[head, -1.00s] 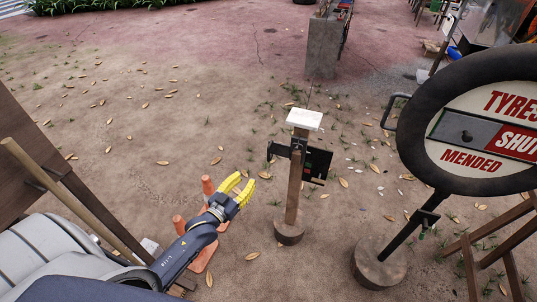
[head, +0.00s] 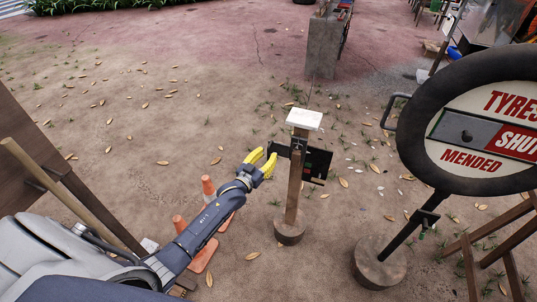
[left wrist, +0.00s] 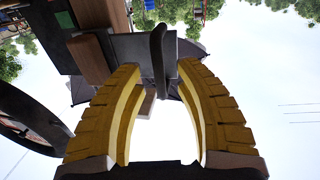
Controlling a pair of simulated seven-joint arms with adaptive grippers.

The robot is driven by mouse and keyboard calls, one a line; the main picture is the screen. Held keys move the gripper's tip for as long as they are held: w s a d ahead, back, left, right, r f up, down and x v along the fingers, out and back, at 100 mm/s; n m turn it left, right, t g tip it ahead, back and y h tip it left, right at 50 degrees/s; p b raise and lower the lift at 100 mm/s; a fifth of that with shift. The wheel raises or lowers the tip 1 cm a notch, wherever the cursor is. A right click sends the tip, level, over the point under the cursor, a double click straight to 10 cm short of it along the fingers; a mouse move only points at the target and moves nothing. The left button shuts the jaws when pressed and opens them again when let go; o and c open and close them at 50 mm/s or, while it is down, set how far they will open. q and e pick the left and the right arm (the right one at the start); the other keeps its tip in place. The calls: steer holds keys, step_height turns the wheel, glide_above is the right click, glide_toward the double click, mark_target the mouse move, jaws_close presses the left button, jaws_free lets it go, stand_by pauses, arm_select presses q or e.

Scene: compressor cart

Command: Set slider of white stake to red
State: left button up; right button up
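The white stake (head: 292,200) is a wooden post with a white top block (head: 304,118), standing upright in a round base. Its slider is a dark flat plate (head: 318,165) across the post, with small green and reddish marks by the post. A dark handle end (head: 279,150) sticks out left of the post. My left gripper (head: 265,157) has yellow fingers just left of this end. In the left wrist view the open gripper (left wrist: 158,68) has the dark upright handle (left wrist: 158,50) between its fingertips, with gaps on both sides. The brown post (left wrist: 88,58) is behind. My right gripper is not in view.
A round tyre sign (head: 480,135) on a pole stands to the right. Orange cones (head: 208,187) are beside my left forearm. A wooden board (head: 45,165) is at the left. A concrete block (head: 323,48) stands behind the stake. Open leaf-strewn ground lies around.

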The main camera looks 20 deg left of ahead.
arm_select(q)
steer(key=shift+w+d, duration=0.1)
steer(key=shift+w, duration=0.55)
steer(key=shift+o, duration=0.2)
jaws_close()
